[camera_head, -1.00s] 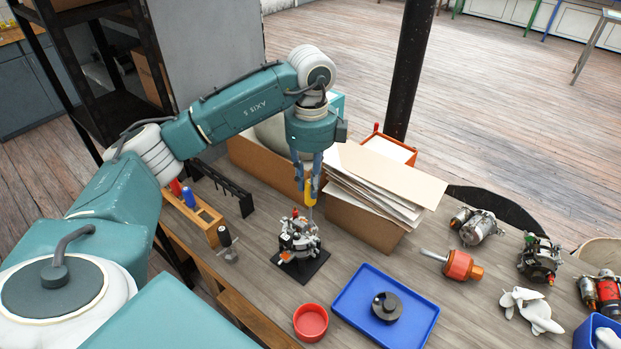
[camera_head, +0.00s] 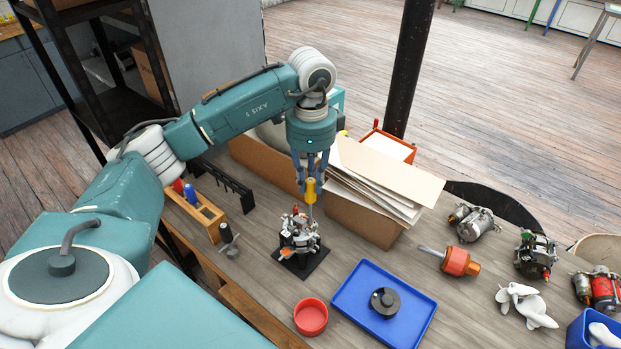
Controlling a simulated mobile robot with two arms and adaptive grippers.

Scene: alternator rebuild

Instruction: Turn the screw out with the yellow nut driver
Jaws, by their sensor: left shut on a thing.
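My left gripper (camera_head: 310,184) is shut on the yellow nut driver (camera_head: 311,191). It holds the driver upright, handle up and shaft down, over the alternator (camera_head: 299,230). The alternator stands on a black base plate (camera_head: 313,262) on the bench. The driver's shaft reaches down to the alternator's top. I cannot tell whether its tip is on a screw; the screw is too small to make out. My right gripper is not in view.
A red bowl (camera_head: 311,317) and a blue tray (camera_head: 352,316) with a dark round part (camera_head: 385,302) lie in front. A wooden tool holder (camera_head: 204,218) stands left. Boxes of papers (camera_head: 362,222) stand close behind. An orange-handled tool (camera_head: 459,262) and other alternators (camera_head: 475,223) lie right.

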